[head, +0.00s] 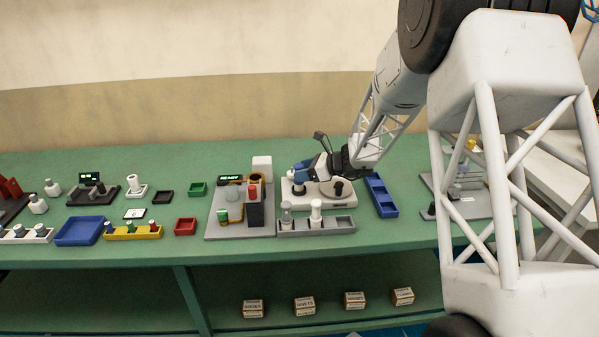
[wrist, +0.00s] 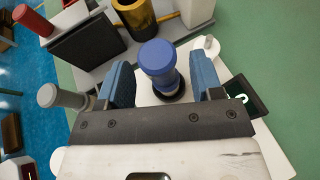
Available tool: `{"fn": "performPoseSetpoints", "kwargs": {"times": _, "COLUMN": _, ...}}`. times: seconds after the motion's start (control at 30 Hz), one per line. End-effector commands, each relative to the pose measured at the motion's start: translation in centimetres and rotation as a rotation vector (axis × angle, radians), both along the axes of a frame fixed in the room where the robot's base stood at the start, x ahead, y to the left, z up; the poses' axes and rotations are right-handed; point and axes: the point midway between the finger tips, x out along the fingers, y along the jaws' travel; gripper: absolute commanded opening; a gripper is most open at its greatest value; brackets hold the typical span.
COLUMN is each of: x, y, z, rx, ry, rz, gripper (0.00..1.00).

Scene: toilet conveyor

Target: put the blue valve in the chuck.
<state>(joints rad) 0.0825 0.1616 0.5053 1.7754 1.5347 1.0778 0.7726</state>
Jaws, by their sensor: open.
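The blue valve (wrist: 158,62) stands upright between my open fingers in the wrist view, with a gap to each finger. Its base sits at a black ring (wrist: 174,98) on a white plate, which looks like the chuck; I cannot tell how deep it sits. My gripper (wrist: 160,78) has blue finger pads on both sides of the valve.
A grey tray (head: 343,226) with pale valves stands in front of the station. A grey fixture (head: 229,230) with a black block is to the left, a blue tray (head: 391,211) to the right. A yellow rack (head: 146,236) and a blue bin (head: 80,231) lie farther left.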

Motion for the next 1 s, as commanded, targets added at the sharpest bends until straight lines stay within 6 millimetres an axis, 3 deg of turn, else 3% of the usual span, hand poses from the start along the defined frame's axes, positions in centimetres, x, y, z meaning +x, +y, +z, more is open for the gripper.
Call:
{"fn": "performPoseSetpoints", "kwargs": {"times": 0.6, "x": -3.1, "y": -7.6, "z": 3.4, "rx": 0.000, "ry": -0.001, "rz": -0.003, "gripper": 0.60}}
{"fn": "performPoseSetpoints", "kwargs": {"times": 1.0, "x": -3.5, "y": -8.6, "z": 3.9, "rx": 0.000, "ry": 0.001, "rz": -0.001, "gripper": 0.60}}
